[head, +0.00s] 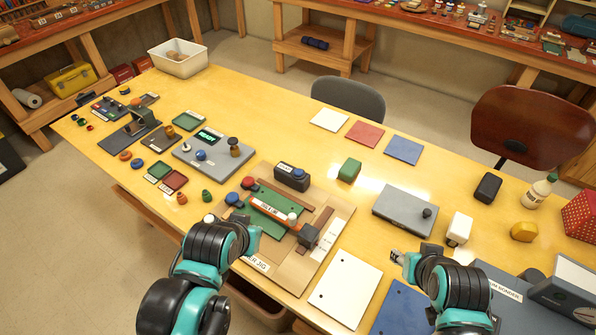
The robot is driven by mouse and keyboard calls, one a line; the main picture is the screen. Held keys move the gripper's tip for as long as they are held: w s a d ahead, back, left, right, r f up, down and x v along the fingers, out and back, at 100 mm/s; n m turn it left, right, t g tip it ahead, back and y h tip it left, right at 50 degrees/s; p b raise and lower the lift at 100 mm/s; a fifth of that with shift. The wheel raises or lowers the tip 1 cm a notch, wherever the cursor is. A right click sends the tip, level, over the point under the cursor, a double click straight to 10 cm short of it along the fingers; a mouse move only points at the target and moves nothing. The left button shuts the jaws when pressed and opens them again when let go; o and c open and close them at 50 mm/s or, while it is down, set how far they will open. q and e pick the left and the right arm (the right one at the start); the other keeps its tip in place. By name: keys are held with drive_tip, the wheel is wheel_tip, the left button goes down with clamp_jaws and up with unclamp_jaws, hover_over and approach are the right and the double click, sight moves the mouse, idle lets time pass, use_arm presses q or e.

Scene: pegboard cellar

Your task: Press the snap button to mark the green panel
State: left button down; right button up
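A green panel (262,222) lies in a tan wooden jig (331,232) at the middle front of the table. An orange-red bar (264,207) with a white knob (292,217) crosses over it, with a dark block (308,235) at its right end. Red and blue round knobs stand at the jig's back left corner; which part is the snap button I cannot tell. My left wrist is in front of the jig's near left side, and its fingers are not clear. My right gripper (398,257) is right of the jig, apart from it; its opening is too small to tell.
A grey box with a black knob (404,210) and a white sheet (345,288) lie to the right. A grey device with a green display (212,158) is at the left.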

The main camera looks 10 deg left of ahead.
idle(0.9)
use_arm(q)
drive_tip(key=w+d+r+m+h+p, duration=0.1)
drive_tip(key=w+r+m+p, duration=0.15)
drive_tip(key=w, duration=0.45)
drive_tip(key=w+d+r+m+p, duration=0.2)
drive_tip(key=w+r+m, duration=0.15)
drive_tip(key=w, duration=0.45)
drive_tip(key=m+t+h+p, duration=0.2)
drive_tip(key=m+p, duration=0.2)
drive_tip(key=m, duration=0.2)
hover_over(298, 173)
wheel_tip(298, 173, down, 4)
drive_tip(key=shift+f+b, duration=0.15)
drive_tip(key=shift+b, duration=0.2)
wheel_tip(298, 173, down, 8)
drive_tip(key=b, duration=0.6)
drive_tip(key=shift+f+b, duration=0.25)
drive_tip(key=shift+b, duration=0.05)
drive_tip(key=shift+f, duration=0.1)
